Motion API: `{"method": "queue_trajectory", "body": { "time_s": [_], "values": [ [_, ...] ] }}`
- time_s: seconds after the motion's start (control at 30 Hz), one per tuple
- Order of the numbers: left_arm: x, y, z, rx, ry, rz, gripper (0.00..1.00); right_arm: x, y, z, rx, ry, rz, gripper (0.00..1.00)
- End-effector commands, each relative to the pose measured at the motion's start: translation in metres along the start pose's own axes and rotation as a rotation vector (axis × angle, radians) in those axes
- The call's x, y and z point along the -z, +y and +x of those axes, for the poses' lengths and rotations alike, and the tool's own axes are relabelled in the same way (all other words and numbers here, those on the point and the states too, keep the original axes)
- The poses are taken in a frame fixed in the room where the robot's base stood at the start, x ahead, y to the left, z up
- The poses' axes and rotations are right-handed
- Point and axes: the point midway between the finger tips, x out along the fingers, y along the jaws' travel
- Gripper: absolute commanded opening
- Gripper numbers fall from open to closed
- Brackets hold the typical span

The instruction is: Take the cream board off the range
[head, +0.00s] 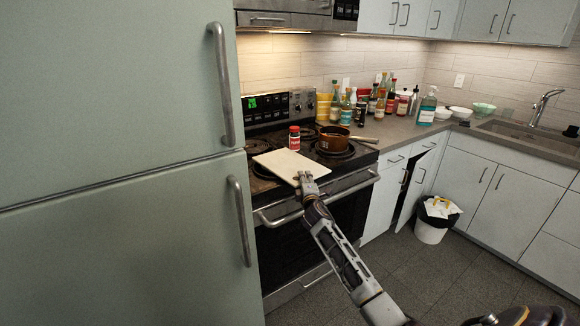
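The cream board (281,163) lies over the front left part of the range top (362,161), with its near edge by the range's front edge. It looks about flat. My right gripper (304,177) is at the board's near right edge, its fingertips overlapping the board in the picture. I cannot tell whether its fingers are closed on the board. My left gripper is not in view.
A red-labelled jar (294,138) stands just behind the board. A brown pot (333,140) with its handle pointing right sits beside it. Bottles (373,104) crowd the counter at right. The fridge (120,120) fills the left side. A bin (433,222) stands on the floor.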

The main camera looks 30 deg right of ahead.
Motion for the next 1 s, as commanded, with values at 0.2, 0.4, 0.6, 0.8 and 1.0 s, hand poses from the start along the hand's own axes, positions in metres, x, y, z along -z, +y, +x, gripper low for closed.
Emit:
{"method": "queue_trajectory", "body": {
  "time_s": [0.2, 0.4, 0.6, 0.8, 1.0],
  "values": [
    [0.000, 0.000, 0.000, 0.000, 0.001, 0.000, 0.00, 0.000, 0.000, 0.000, 0.000, 0.000, 0.000, 0.13],
    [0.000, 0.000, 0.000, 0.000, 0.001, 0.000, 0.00, 0.000, 0.000, 0.000, 0.000, 0.000, 0.000, 0.00],
    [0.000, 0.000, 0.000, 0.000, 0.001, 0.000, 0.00, 0.000, 0.002, 0.000, -0.003, 0.001, 0.001, 0.00],
    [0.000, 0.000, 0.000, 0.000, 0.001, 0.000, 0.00, 0.000, 0.002, 0.000, -0.003, 0.001, 0.000, 0.00],
    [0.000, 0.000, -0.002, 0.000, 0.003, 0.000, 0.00, 0.001, 0.011, 0.000, -0.004, 0.001, 0.000, 0.00]
  ]
}}
